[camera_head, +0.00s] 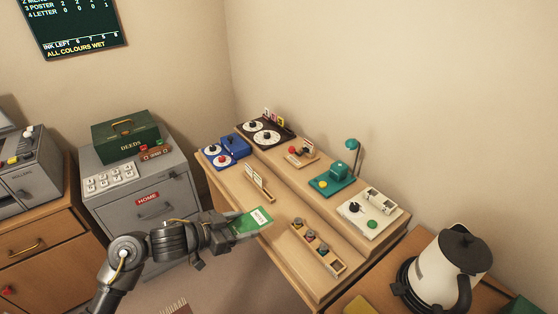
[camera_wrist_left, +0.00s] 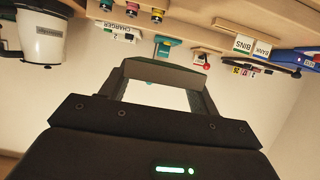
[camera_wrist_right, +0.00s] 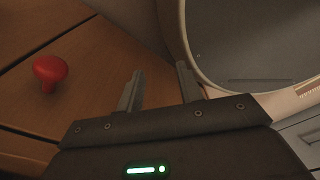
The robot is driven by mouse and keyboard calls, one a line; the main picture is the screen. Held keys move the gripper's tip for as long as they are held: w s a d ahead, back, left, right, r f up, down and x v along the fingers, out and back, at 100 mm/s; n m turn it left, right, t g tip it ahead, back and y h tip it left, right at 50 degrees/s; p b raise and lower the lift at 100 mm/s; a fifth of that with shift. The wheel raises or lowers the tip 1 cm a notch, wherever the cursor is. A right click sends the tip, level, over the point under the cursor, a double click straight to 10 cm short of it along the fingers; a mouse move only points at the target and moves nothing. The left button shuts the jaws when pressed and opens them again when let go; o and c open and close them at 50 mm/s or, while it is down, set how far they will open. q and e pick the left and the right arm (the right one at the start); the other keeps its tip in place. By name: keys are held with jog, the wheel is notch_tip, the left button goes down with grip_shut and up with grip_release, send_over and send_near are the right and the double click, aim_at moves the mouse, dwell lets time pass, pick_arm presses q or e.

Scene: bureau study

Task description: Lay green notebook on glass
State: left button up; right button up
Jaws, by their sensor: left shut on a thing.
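The green notebook (camera_head: 246,227) with a white label is in my left gripper (camera_head: 232,230), held out in front of the wooden desk's left front edge. My left gripper is shut on it. I cannot pick out the glass for certain in any view.
A kettle (camera_head: 445,270) stands at right. A grey cabinet (camera_head: 150,205) holds a green deeds box (camera_head: 125,138). A red knob (camera_wrist_right: 50,69) is near my right gripper.

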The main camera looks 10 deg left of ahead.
aim_at(242, 223)
pick_arm(q)
jog(key=shift+d, duration=0.1)
jog(key=shift+m+g+h, duration=0.4)
jog(key=shift+m+h, duration=0.1)
jog(key=shift+m, duration=0.2)
jog(key=s+r, duration=0.1)
jog(key=d+r, duration=0.1)
jog(key=r, duration=0.1)
jog(key=s+r, duration=0.1)
jog(key=r, duration=0.1)
jog(key=shift+s+d, duration=0.3)
jog(key=shift+m+g+h, duration=0.7)
jog(key=r, duration=0.1)
jog(key=s+a+r, duration=0.2)
jog(key=shift+a+r, duration=0.2)
jog(key=shift+r, duration=0.15)
jog(key=shift+a+f, duration=0.1)
jog(key=shift+f, duration=0.05)
